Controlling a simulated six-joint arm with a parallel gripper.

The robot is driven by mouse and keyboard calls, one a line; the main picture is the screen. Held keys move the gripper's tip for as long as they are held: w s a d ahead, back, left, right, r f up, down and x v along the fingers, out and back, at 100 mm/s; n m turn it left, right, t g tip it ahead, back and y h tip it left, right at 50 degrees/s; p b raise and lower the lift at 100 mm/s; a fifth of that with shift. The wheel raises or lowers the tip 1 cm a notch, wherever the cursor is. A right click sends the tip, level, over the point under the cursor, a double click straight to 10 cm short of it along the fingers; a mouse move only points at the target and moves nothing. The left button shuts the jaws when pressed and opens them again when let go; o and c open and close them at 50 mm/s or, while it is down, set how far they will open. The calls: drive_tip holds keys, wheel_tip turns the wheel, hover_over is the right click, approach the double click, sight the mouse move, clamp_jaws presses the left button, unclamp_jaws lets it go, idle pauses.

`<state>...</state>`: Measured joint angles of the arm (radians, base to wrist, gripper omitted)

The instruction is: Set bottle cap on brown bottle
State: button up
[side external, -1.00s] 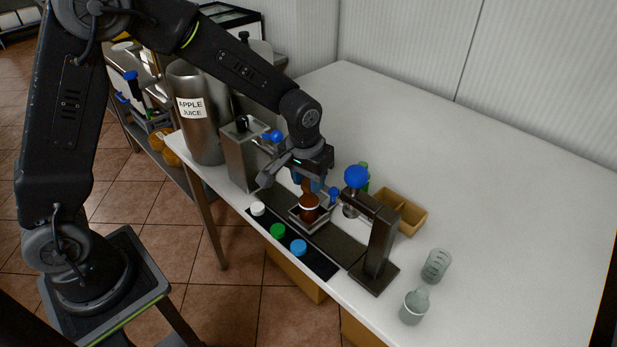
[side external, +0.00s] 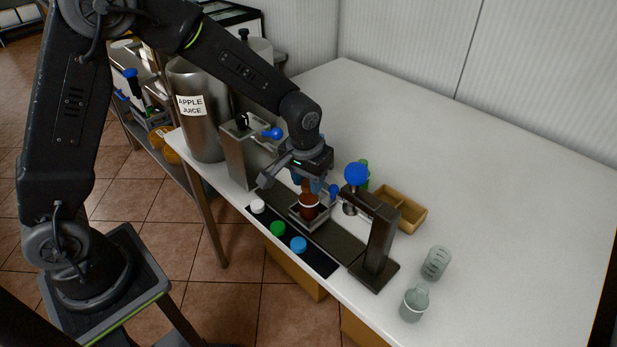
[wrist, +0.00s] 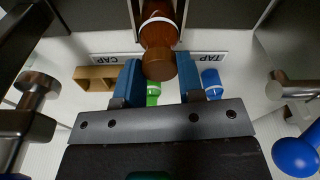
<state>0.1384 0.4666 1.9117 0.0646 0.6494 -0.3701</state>
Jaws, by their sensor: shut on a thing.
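The brown bottle (side external: 309,206) with a white band stands upright in a square metal holder (side external: 298,221) on the dark track. It also shows at the top of the wrist view (wrist: 158,32). My gripper (side external: 311,184) is directly above the bottle, pointing down. Its blue fingers (wrist: 160,78) are shut on a brown bottle cap (wrist: 159,66). The cap is in line with the bottle's neck and appears to meet it. I cannot tell whether it is seated on the mouth. In the side view the fingers mostly hide the cap.
White, green and blue caps (side external: 278,229) lie on a black strip at the table's front edge. A press stand with a blue ball (side external: 356,174) is close right of my gripper; a steel tap column (side external: 238,155) is left. A wooden box (side external: 412,217) stands behind. The table's right rear is clear.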

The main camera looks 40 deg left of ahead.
drive_tip(key=shift+f, duration=0.2)
idle(0.5)
drive_tip(key=o, duration=1.4)
drive_tip(key=shift+c, duration=0.2)
drive_tip(key=shift+r, duration=3.5)
drive_tip(key=shift+r, duration=0.1)
drive_tip(key=s+a+r+t, duration=0.1)
drive_tip(key=s+r, duration=0.3)
drive_tip(key=s, duration=0.3)
drive_tip(key=s+a+r+m+t, duration=0.1)
drive_tip(key=s+a+r, duration=0.1)
drive_tip(key=s, duration=0.5)
drive_tip(key=s+a+r+m+t, duration=0.1)
drive_tip(key=s+a+r+t, duration=0.1)
drive_tip(key=s+r, duration=0.3)
drive_tip(key=shift+s+r, duration=0.3)
drive_tip(key=shift+s, duration=0.95)
